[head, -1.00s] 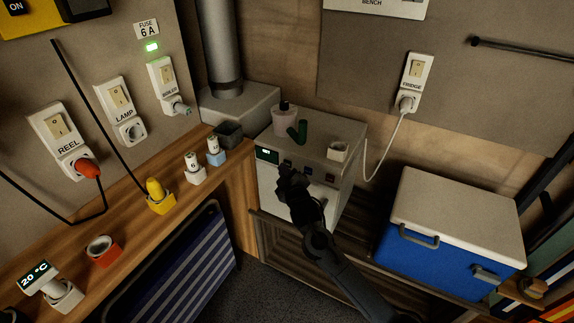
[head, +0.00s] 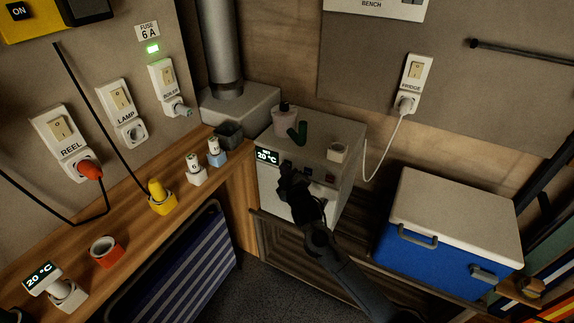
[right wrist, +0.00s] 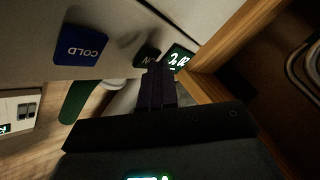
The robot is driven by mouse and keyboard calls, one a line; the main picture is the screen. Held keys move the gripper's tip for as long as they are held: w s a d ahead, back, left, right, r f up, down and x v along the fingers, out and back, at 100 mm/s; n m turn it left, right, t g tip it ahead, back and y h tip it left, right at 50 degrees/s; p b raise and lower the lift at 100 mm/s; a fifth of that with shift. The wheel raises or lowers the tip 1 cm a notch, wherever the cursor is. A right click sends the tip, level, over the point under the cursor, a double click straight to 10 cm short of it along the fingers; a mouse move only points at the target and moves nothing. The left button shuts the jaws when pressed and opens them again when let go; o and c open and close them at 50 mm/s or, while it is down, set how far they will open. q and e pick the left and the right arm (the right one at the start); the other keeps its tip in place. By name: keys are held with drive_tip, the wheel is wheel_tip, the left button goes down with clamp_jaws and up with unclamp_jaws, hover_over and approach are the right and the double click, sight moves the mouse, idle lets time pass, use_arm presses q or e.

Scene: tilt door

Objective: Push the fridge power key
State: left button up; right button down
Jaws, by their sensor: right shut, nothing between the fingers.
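The fridge is a grey box (head: 333,200) with a lit display (head: 267,156) at the upper left of its front, reading 20 °C. The display also shows in the right wrist view (right wrist: 178,57). A dark key (right wrist: 148,57) with hard-to-read lettering sits beside it, and a blue key marked COLD (right wrist: 82,46) is farther along. My right gripper (head: 287,172) is shut and empty at the fridge front. In the right wrist view its fingertips (right wrist: 157,68) overlap the dark key's edge; I cannot tell whether they touch it. My left gripper is not in view.
A bottle (head: 284,120), a green object (head: 298,133) and a white cup (head: 338,151) stand on the fridge. A cord runs down from the FRIDGE socket (head: 406,103). A blue cooler (head: 432,262) stands to the right, a wooden counter (head: 130,225) to the left.

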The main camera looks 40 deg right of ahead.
drive_tip(key=shift+s+a+p, duration=0.1)
drive_tip(key=shift+a+p, duration=0.15)
drive_tip(key=shift+p, duration=0.15)
drive_tip(key=s+a+p, duration=0.2)
drive_tip(key=a+p, duration=0.1)
drive_tip(key=a, duration=0.2)
drive_tip(key=shift+a+p, duration=0.35)
drive_tip(key=shift+p, duration=0.05)
idle(0.4)
drive_tip(key=shift+s, duration=0.1)
